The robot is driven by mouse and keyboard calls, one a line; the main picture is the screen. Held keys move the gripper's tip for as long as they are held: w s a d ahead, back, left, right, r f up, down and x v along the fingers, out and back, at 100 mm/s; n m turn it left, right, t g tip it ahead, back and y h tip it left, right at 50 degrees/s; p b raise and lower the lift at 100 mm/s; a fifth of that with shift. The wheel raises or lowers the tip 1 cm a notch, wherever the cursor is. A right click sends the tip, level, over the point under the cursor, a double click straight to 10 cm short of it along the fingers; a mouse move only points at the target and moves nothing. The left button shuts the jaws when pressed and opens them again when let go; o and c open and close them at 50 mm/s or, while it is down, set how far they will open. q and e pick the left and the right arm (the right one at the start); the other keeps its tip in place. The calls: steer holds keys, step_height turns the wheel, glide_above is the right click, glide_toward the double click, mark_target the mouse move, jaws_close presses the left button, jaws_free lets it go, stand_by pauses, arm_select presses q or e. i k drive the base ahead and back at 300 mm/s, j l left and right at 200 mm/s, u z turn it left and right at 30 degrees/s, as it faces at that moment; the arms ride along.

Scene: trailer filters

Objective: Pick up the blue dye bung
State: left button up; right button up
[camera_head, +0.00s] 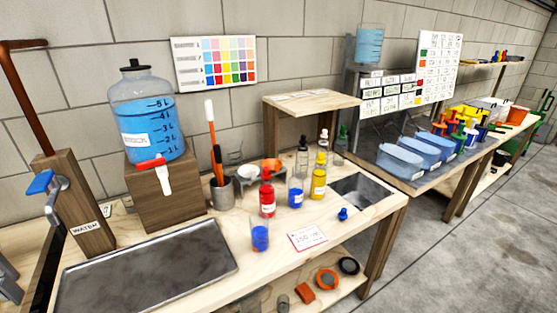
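A small blue bung (343,214) sits on the wooden table, right of the bottles and close to the front edge of the sunken metal basin. A bottle of blue dye (296,193) stands left of it, between the red bottle (267,198) and the yellow bottle (319,178); its top is too small to make out clearly. A clear cup with blue liquid (260,236) stands nearer the front edge. I do not see either of my grippers. Nothing touches the bung.
A metal tray (145,268) fills the table's left front. A tool pot (222,194) and raised wooden shelf (310,100) stand farther back.

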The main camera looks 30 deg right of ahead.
mark_target(343, 215)
steer(key=z, duration=1.5)
steer(key=l, duration=0.1)
